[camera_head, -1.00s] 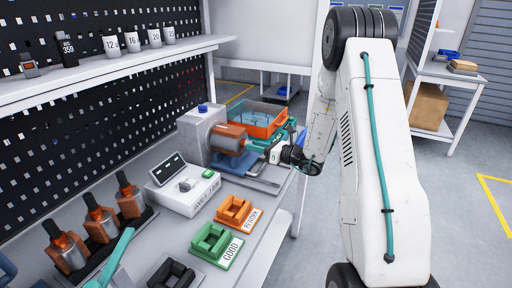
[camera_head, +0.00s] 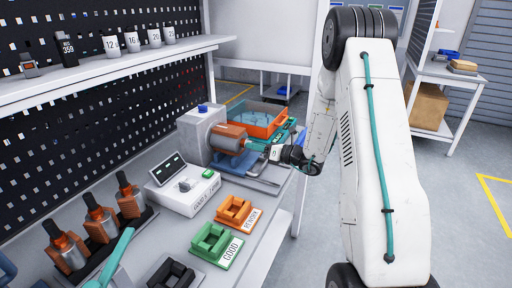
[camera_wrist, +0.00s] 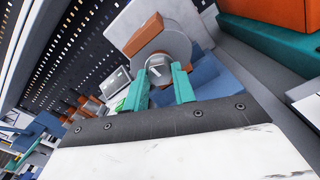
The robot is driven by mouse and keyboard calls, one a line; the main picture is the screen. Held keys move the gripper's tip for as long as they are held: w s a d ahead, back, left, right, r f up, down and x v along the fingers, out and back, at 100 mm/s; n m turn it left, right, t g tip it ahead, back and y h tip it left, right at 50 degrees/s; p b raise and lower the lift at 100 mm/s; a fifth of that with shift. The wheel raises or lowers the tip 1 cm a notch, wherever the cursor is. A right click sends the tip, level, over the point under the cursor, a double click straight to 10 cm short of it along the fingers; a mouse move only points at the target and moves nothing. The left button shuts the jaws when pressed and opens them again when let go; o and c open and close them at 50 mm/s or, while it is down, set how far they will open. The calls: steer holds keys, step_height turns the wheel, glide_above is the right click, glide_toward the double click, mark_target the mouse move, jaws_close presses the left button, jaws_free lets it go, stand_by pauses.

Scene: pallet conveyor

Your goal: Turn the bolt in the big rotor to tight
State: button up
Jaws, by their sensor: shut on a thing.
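The big rotor (camera_head: 226,139), a copper-coloured cylinder with a grey end, is held in a grey machine block (camera_head: 195,133) at the back of the bench. In the wrist view the rotor (camera_wrist: 176,45) shows its round grey end face, with a small pale bolt (camera_wrist: 157,69) at its middle. My gripper (camera_wrist: 160,72) has its two teal fingers on either side of the bolt, shut on it. In the head view my gripper (camera_head: 254,145) reaches the rotor's right end, and the bolt is hidden there.
An orange bin (camera_head: 262,122) stands behind the rotor. A control box (camera_head: 183,187) with a screen sits to its left front. An orange REWORK tray (camera_head: 236,213) and a green GOOD tray (camera_head: 212,243) lie nearer. Several smaller rotors (camera_head: 101,222) stand in a black rack.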

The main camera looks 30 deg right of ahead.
steer(key=o, duration=1)
steer(key=v, duration=0.7)
steer(key=shift+s+d+f, duration=0.1)
steer(key=shift+s, duration=0.3)
